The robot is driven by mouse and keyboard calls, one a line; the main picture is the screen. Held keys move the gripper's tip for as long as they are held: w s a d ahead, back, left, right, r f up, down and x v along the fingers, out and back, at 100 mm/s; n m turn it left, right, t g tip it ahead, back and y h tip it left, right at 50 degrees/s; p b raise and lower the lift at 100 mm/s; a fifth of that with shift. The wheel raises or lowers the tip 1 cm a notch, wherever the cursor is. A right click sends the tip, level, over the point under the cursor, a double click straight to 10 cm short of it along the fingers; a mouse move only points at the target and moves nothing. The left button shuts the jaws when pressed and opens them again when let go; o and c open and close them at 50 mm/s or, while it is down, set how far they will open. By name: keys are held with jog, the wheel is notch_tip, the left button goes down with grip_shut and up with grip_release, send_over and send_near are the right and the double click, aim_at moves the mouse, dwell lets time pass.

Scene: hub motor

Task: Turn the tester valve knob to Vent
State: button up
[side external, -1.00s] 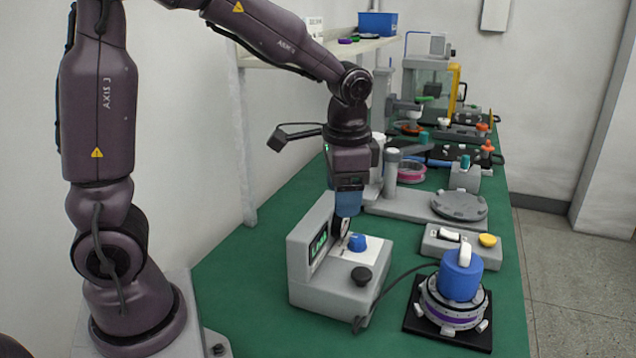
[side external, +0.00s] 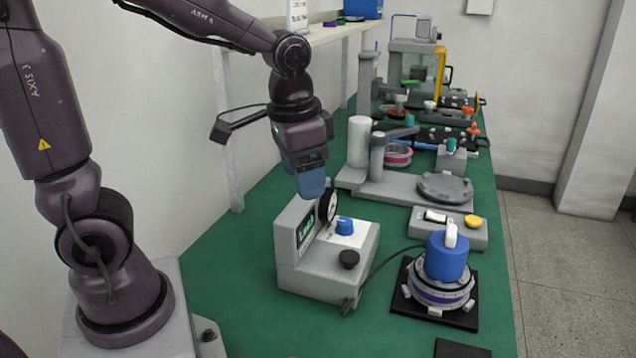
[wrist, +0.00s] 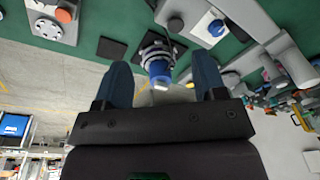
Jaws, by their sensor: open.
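The tester (side external: 318,277) is a grey box with a green-lit display (side external: 305,230) and a round gauge (side external: 328,206). A blue knob (side external: 345,226) stands on its white top plate, and a black knob (side external: 349,259) sits nearer the front. The blue knob (wrist: 217,27) also shows at the top of the wrist view. Its labels and pointing direction are too small to read. My gripper (side external: 312,190) is tilted above the tester's display side, up and left of the blue knob, not touching it. In the wrist view its blue fingers (wrist: 160,62) are apart with nothing between them.
A blue-capped hub motor (side external: 446,265) sits on a black pad right of the tester, with a cable between them. A grey switch box (side external: 449,229) with a yellow button and a stand with a round plate (side external: 445,187) are behind.

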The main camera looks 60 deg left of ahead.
jog(key=w+a+f+m+g, duration=0.2)
jog(key=w+a+f+g, duration=0.15)
jog(key=w+f, duration=0.4)
jog(key=m+g+y, duration=0.1)
jog(key=m+y, duration=0.2)
jog(key=m, duration=0.4)
send_near(345, 221)
jog(key=x, duration=0.9)
jog(key=shift+f, duration=0.15)
jog(key=c, duration=0.9)
jog(key=n+g+h, duration=0.1)
jog(key=n, duration=0.1)
jog(key=shift+a+n, duration=0.1)
jog(key=shift+n, duration=0.3)
jog(key=shift+w, duration=0.1)
